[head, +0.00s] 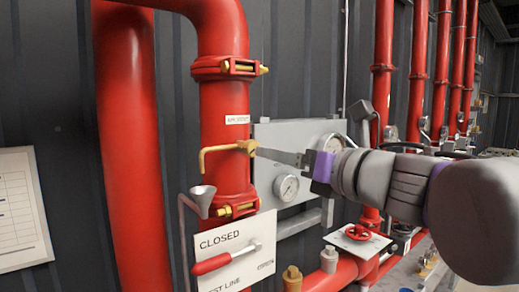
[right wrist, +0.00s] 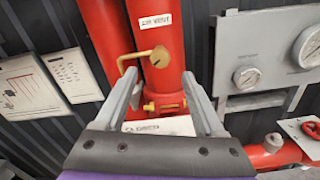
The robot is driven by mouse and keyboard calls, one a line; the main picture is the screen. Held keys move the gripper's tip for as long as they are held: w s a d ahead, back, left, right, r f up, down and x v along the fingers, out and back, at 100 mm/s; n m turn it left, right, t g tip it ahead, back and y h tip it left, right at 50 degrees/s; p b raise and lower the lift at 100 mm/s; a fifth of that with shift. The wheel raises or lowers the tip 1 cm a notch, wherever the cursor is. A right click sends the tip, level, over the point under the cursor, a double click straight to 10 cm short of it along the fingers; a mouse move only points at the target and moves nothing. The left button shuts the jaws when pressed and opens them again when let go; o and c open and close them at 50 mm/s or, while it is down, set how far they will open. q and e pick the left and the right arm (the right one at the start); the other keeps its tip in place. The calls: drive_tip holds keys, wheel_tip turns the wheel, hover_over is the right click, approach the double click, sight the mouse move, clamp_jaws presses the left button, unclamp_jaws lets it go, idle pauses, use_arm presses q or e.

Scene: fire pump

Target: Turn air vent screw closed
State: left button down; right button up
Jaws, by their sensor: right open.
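The air vent (head: 248,147) is a brass fitting on the front of a red vertical pipe, with a bent brass tube running left from it. In the right wrist view its screw (right wrist: 160,58) is a round brass head with a dark slot. A white label (head: 237,119) sits just above it. My right gripper (head: 268,153) comes in from the right, its tips close to the fitting. In the right wrist view my right gripper (right wrist: 160,78) is open, a finger on each side, with the screw beyond the tips. I cannot tell whether they touch. My left gripper is not in view.
A grey funnel (head: 203,200) stands below the tube. A white "CLOSED" sign with a red-handled lever (head: 225,260) hangs lower down. A grey panel with gauges (head: 287,187) is right of the pipe, behind my right gripper. A red valve wheel (head: 358,233) is lower right.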

sight(252, 148)
drive_tip(key=x, duration=0.7)
drive_tip(key=shift+w+p, duration=0.15)
drive_tip(key=shift+p, duration=0.2)
drive_tip(key=shift+a, duration=0.1)
clamp_jaws()
